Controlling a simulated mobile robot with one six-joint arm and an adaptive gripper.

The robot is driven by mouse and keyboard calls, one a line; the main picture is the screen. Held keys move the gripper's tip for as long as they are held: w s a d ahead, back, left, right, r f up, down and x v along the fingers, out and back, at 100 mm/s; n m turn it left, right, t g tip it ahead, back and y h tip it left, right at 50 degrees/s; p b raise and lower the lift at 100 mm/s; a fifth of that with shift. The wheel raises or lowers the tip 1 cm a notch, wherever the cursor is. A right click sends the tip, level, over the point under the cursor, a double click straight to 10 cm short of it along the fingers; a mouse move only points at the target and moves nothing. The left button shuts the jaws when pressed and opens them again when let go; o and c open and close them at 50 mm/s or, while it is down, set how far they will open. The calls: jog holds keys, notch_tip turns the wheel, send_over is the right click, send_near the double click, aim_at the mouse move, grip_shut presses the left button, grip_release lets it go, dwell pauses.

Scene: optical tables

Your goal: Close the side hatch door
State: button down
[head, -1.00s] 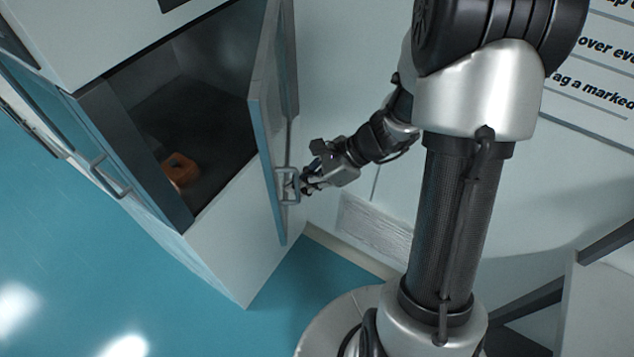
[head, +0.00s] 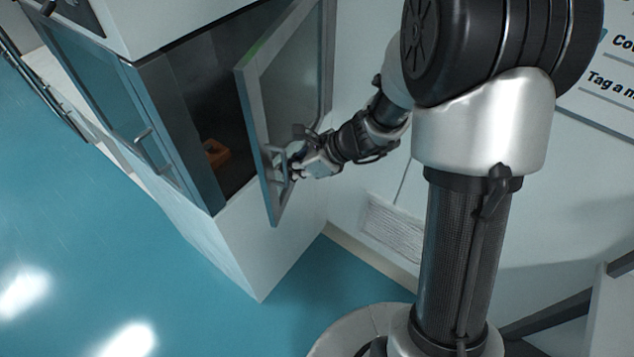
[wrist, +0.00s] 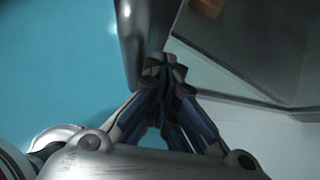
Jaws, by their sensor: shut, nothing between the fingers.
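The side hatch door (head: 268,150) is a grey-framed panel with a window, and it stands partly open on the right side of the cabinet opening. Its bar handle (head: 280,165) is on the face toward my arm. My gripper (head: 296,170) is at that handle on the outer side of the door; its fingers are closed together. In the wrist view the closed fingertips (wrist: 162,70) are close to a dark edge, apparently the door (wrist: 135,35). I cannot tell whether they touch it. The exact contact at the handle is too small to make out.
An orange block-like object (head: 215,153) lies inside the dark compartment, also in the wrist view (wrist: 208,7). A second, closed door with a handle (head: 152,150) is on the adjoining cabinet face. Teal floor (head: 90,220) is free at the left. A wall vent (head: 392,228) sits right of the cabinet.

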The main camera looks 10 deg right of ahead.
jog(key=w+a+m+t+h+b, duration=0.2)
jog(key=w+a+m+b, duration=0.1)
jog(key=w+a, duration=0.6)
jog(key=a+m, duration=0.1)
jog(key=a, duration=0.2)
jog(key=shift+w+a+r, duration=0.1)
jog(key=shift+w+r, duration=0.05)
jog(key=shift+r, duration=0.1)
